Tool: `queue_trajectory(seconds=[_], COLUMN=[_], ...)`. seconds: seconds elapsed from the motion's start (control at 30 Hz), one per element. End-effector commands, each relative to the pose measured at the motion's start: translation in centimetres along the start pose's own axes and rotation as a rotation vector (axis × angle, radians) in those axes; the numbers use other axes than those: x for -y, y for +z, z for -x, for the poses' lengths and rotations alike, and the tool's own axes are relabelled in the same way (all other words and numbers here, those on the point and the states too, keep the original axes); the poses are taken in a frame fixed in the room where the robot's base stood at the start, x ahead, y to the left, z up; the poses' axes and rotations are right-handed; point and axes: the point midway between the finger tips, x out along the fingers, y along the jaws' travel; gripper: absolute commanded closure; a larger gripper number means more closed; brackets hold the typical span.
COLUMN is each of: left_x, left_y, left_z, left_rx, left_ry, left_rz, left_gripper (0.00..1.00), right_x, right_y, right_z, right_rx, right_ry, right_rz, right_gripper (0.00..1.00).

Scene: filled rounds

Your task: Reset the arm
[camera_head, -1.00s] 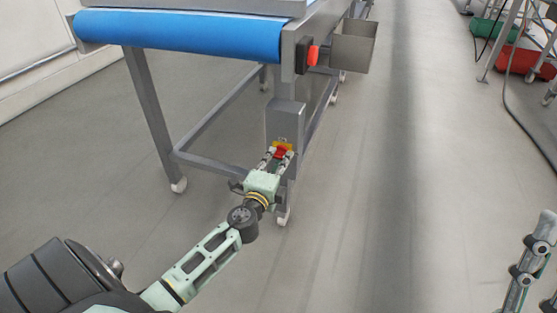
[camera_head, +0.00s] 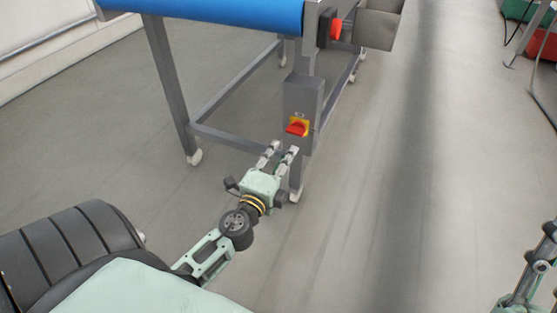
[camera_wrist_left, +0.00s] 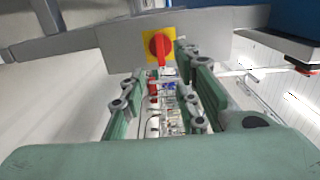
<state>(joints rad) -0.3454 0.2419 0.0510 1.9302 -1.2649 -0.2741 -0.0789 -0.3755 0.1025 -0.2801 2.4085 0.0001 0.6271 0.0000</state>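A rotary switch with a red knob (camera_head: 297,129) on a yellow plate sits on a grey box (camera_head: 303,97) fixed to the conveyor's leg. My left gripper (camera_head: 280,153) is open and empty, just below and in front of the switch, with its fingertips apart from the knob. In the left wrist view the red knob (camera_wrist_left: 159,46) is upper centre, its handle pointing down, and the two fingers of my left gripper (camera_wrist_left: 165,80) stand apart below it. Part of my right gripper (camera_head: 532,270) shows at the lower right edge, cut off by the frame.
The conveyor with a blue belt (camera_head: 220,14) stands on a grey wheeled frame. A red button (camera_head: 336,29) and a grey metal bin (camera_head: 377,24) are at its end. Red and green containers (camera_head: 540,35) are at the far right.

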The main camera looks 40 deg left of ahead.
Motion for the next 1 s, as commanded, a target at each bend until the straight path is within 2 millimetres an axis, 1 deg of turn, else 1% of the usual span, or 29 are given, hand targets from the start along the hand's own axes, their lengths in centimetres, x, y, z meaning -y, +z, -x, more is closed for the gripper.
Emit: queue_trajectory(seconds=[0.03, 0.1, 0.2, 0.8, 0.87, 0.97, 1.0], left_x=[-0.1, -0.1, 0.0, 0.1, 0.3, 1.6, 2.6], left_y=[0.0, 0.0, 0.0, -0.2, -0.9, -4.2, -6.2], left_z=[0.8, 1.5, 2.1, 2.2, 2.2, 2.6, 2.9], left_rx=[0.001, 0.001, 0.000, -0.005, -0.025, -0.117, -0.175], left_ry=[0.001, 0.001, -0.001, -0.001, -0.003, -0.013, -0.021], left_rz=[0.002, 0.002, 0.001, 0.006, 0.032, 0.151, 0.224], left_gripper=[0.71, 0.71, 0.71, 0.71, 0.71, 0.71, 0.71], right_x=[0.0, 0.0, 0.0, 0.0, 0.0, 0.0, 0.0], right_y=[0.0, 0.0, 0.0, 0.0, 0.0, 0.0, 0.0], right_z=[0.0, 0.0, 0.0, 0.0, 0.0, 0.0, 0.0], right_rx=[0.000, 0.000, -0.001, -0.001, 0.000, 0.000, 0.000], right_ry=[0.000, 0.000, 0.000, 0.000, 0.001, 0.001, 0.001], right_rz=[0.000, 0.000, 0.000, 0.000, 0.000, 0.000, 0.000], right_gripper=[0.60, 0.60, 0.60, 0.60, 0.60, 0.60, 0.60])
